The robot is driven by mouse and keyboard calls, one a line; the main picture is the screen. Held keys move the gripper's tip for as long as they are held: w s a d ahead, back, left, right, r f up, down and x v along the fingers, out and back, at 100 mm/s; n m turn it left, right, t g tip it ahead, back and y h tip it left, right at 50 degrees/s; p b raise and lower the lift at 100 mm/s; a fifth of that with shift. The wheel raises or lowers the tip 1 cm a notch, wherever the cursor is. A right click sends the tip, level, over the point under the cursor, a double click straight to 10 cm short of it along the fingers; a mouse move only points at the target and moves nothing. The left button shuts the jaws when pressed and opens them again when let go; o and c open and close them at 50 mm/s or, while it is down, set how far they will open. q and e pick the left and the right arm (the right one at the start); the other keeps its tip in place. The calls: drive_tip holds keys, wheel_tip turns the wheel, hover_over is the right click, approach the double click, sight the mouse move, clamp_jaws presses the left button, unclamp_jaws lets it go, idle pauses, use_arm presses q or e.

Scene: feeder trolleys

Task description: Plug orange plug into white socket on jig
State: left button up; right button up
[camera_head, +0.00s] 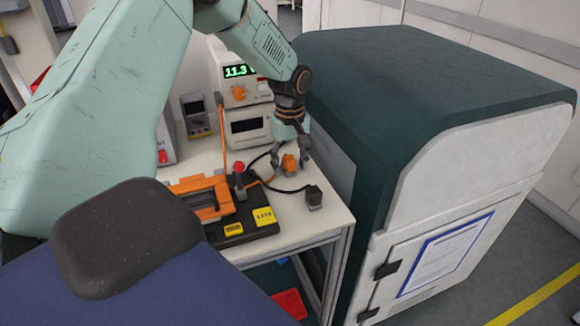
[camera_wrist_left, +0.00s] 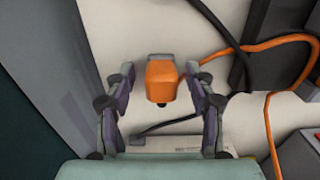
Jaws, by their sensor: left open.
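The orange plug (camera_head: 289,164) sits on the white table top, and it also shows in the left wrist view (camera_wrist_left: 162,79). An orange cable runs from its side. My left gripper (camera_head: 290,160) reaches down over the plug. In the left wrist view its two fingers (camera_wrist_left: 158,85) stand open on either side of the plug, with a gap on each side. The jig (camera_head: 240,225) is a dark base with an orange clamp and yellow labels, to the left of the plug. I cannot make out the white socket on it. My right gripper is not in view.
A dark block (camera_head: 313,197) with a black cable stands near the table's right edge. A power supply (camera_head: 238,85) with a green display and a multimeter (camera_head: 194,115) stand behind. A large dark green and white cabinet (camera_head: 440,120) stands close on the right.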

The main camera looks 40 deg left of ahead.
sight(289, 157)
use_arm(q)
drive_tip(key=shift+s+r, duration=0.1)
drive_tip(key=shift+c, duration=0.5)
drive_tip(key=c, duration=0.6)
clamp_jaws()
drive_tip(key=shift+r, duration=0.4)
wheel_tip(289, 157, up, 9)
drive_tip(key=shift+r+p, duration=0.1)
drive_tip(key=shift+p, duration=0.55)
